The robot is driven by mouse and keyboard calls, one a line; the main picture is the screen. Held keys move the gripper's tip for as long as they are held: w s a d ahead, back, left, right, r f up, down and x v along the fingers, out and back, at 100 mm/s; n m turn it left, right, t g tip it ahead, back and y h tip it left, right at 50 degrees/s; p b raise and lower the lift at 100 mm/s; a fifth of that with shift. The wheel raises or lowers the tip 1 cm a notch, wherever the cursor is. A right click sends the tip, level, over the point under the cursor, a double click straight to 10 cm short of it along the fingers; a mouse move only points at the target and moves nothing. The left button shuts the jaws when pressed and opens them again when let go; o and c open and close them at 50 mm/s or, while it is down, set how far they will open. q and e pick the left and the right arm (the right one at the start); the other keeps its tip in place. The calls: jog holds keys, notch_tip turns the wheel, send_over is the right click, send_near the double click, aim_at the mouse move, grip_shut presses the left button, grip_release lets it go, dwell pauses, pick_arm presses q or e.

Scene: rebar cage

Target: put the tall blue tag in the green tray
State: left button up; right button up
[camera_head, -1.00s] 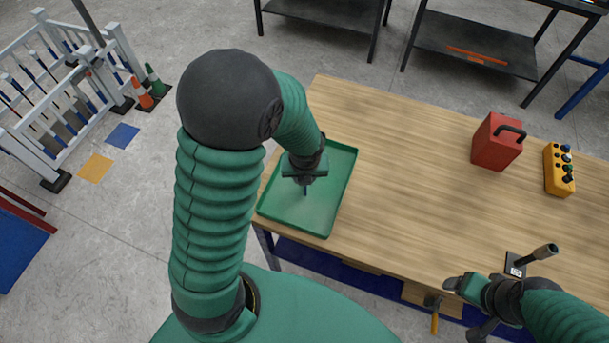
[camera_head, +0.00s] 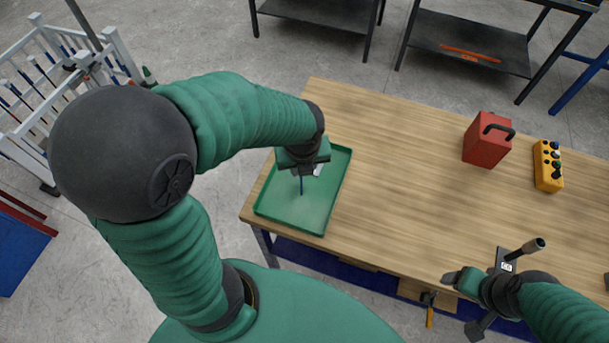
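The green tray (camera_head: 313,221) lies at the left end of the wooden table. My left gripper (camera_head: 302,174) is over the tray, pointing down. A thin blue piece, seemingly the tall blue tag (camera_head: 301,187), sticks down from between its fingers, upright over the tray floor. The gripper looks shut on its top; the fingers are mostly hidden. I cannot tell whether the tag's lower end touches the tray. A small white patch shows beside the gripper. My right gripper (camera_head: 456,281) is by the table's front edge, away from the tray; its fingers are too small to read.
A red can (camera_head: 487,141) and a yellow button box (camera_head: 548,165) stand on the table's right side. A black tool with a handle (camera_head: 526,249) is beside my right gripper. An orange-handled clamp (camera_head: 429,312) hangs at the front edge. The table's middle is clear.

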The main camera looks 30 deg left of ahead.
pick_arm(q)
jog(key=s+d+f+n, duration=0.1)
jog(key=s+d+n, duration=0.1)
jog(key=n, duration=1.1)
jog(key=s+d+f+n+h, duration=0.1)
jog(key=s+d+f+n, duration=0.1)
jog(key=n, duration=1.2)
jog(key=shift+d+h, duration=0.3)
jog(key=shift+d, duration=0.35)
jog(key=shift+s+f, duration=0.1)
